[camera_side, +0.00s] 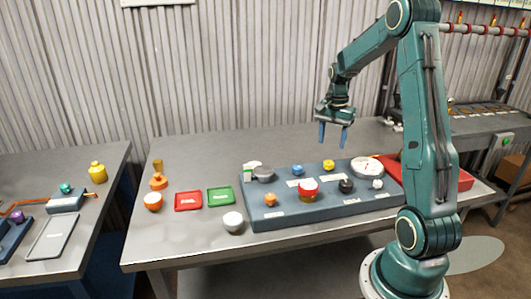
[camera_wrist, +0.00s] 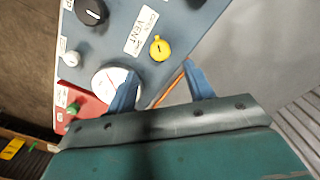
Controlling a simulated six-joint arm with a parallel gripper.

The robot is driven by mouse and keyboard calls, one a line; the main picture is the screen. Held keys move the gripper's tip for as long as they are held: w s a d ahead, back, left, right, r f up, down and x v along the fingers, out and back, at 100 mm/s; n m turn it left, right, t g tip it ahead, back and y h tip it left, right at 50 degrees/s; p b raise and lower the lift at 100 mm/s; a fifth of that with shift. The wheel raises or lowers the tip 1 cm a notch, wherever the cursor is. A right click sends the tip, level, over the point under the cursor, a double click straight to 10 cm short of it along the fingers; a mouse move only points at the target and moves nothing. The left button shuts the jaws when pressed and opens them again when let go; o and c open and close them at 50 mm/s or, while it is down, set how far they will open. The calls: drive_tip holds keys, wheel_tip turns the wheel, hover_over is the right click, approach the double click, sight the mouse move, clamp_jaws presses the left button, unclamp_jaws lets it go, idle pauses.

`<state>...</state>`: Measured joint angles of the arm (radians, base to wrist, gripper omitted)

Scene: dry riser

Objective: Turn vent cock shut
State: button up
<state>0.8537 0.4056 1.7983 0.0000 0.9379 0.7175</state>
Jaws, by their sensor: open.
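The vent cock appears to be the yellow knob (camera_side: 328,164) at the back of the blue-grey panel (camera_side: 262,213). In the wrist view the yellow knob (camera_wrist: 161,47) has a short dark mark on top, and a white label (camera_wrist: 141,33) reading VENT lies beside it. My gripper (camera_side: 333,140) points down, open and empty, above the back of the panel. In the wrist view the yellow knob shows just beyond the gap between my fingertips (camera_wrist: 160,69), not touching them. Whether the cock is open or shut I cannot tell.
Near the yellow knob stand a white round gauge (camera_side: 367,166), a black knob (camera_side: 345,185), a blue knob (camera_side: 297,169) and a larger red-and-white knob (camera_side: 308,188). A red tray (camera_side: 188,201) and a green tray (camera_side: 221,196) lie left of the panel. The table behind the panel is clear.

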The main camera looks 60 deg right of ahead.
sight(329, 162)
drive_tip(key=shift+f, duration=3.9)
drive_tip(key=c, duration=1)
drive_tip(key=shift+o, duration=0.2)
